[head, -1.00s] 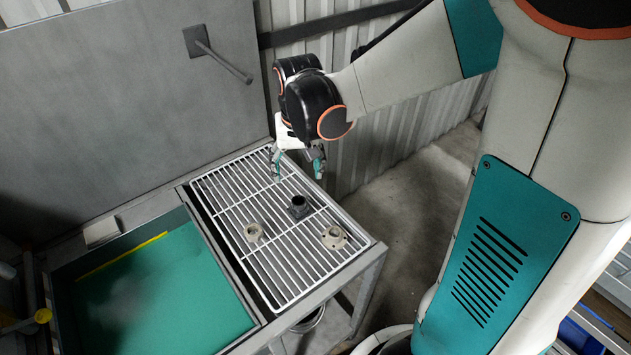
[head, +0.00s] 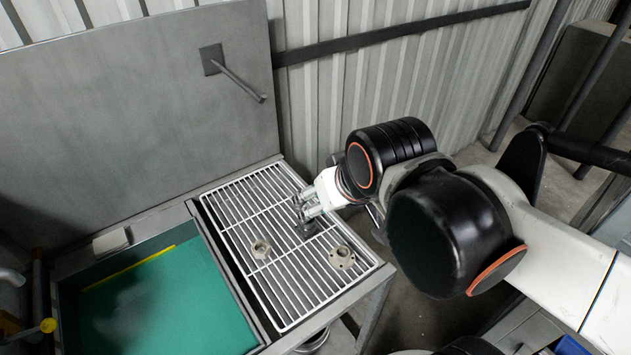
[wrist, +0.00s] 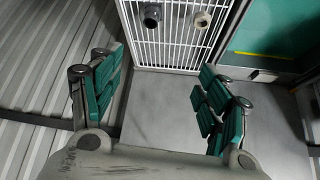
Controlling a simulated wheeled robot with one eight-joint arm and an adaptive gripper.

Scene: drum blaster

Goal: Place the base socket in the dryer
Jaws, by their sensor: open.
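A wire rack (head: 229,204) holds a dark part with a square base and a round top (head: 309,229), a small beige round fitting (head: 260,249) and a beige flanged fitting (head: 342,257). I cannot tell for certain which is the base socket. My gripper (head: 302,208) is just above and beside the dark part and partly hides it in the head view. In the wrist view my gripper (wrist: 158,98) is open and empty between its green-padded fingers. The dark part (wrist: 151,16) and small beige fitting (wrist: 201,19) lie beyond the fingertips. No dryer is clearly identifiable.
A green-bottomed basin (head: 165,305) with a yellow strip adjoins the rack's left side. A grey back panel (head: 130,110) with a protruding rod (head: 238,76) rises behind. A corrugated wall (head: 320,110) stands behind the rack. The rack's far end is bare.

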